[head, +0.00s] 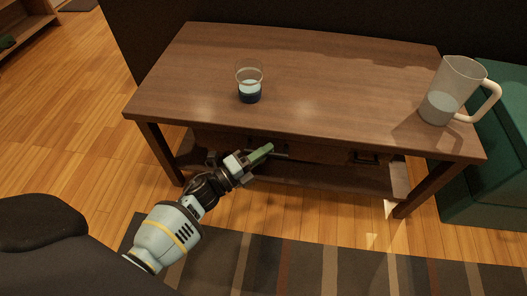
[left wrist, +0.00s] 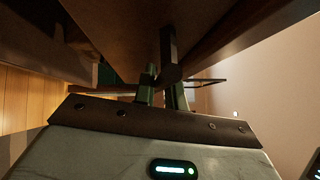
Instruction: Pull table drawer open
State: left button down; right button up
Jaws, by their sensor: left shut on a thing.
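The brown wooden table (head: 330,75) stands ahead, with drawers under its top. The right drawer (head: 325,153) has a dark handle (head: 366,158) and nothing touching it. My left gripper (head: 262,154) reaches in under the front edge, at the left drawer, whose front is mostly hidden by the tabletop and the gripper. In the left wrist view, my left gripper (left wrist: 163,92) has its two green fingers around a dark bar, the drawer handle (left wrist: 169,55), and is shut on it. I cannot tell how far that drawer is out. My right gripper is not in view.
A green ottoman (head: 485,190) is at the right. A striped rug (head: 345,265) lies on the floor in front, which is clear.

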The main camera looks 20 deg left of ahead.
pick_arm(q)
jog(key=shift+s, duration=0.1)
jog(key=s+d+p, duration=0.2)
jog(key=s, duration=0.8)
jog(key=s+d+p, duration=0.3)
jog(key=s, duration=0.6)
jog(key=shift+s+d, duration=0.35)
jog(key=shift+s, duration=0.05)
jog(key=c, duration=1.5)
grip_release()
jog(key=shift+o, duration=0.2)
